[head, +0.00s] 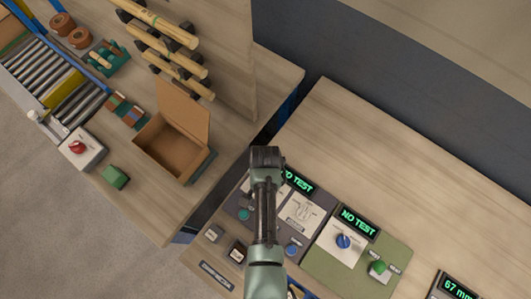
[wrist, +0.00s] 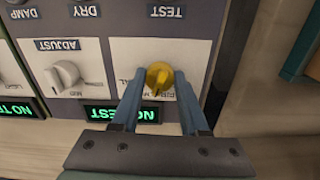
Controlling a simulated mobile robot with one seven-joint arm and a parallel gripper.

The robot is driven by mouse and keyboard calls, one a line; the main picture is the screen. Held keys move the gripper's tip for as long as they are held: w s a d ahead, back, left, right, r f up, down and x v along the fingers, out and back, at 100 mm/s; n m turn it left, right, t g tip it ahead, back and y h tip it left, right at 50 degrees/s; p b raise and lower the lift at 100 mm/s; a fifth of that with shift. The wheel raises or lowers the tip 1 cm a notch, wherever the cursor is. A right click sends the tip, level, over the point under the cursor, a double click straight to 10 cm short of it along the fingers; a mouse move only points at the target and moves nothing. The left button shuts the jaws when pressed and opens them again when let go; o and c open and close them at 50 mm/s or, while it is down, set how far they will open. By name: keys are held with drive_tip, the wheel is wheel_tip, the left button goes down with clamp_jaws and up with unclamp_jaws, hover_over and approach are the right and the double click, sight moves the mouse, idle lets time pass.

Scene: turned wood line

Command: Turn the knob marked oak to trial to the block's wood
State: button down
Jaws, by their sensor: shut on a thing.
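A yellow knob (wrist: 158,72) sits on a white panel in the wrist view, with a dark pointer line on it. The small lettering around it is upside down and partly hidden, so I cannot read the knob's full marking or setting. My gripper (wrist: 160,88) has its two blue fingers closed on the sides of this knob. In the head view my gripper (head: 266,155) is over the control panel's upper left and hides the knob. I cannot tell which thing is the block.
A white knob (wrist: 65,75) under an ADJUST label stands beside the yellow one. A lit NO TEST display (wrist: 120,113) is close by. The head view shows a blue knob (head: 343,241), a green knob (head: 380,267), and an open cardboard box (head: 165,146).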

drive_tip(key=shift+m, duration=0.6)
drive_tip(key=shift+c, duration=2.1)
unclamp_jaws()
wheel_tip(320, 180, up, 13)
drive_tip(key=shift+b, duration=0.45)
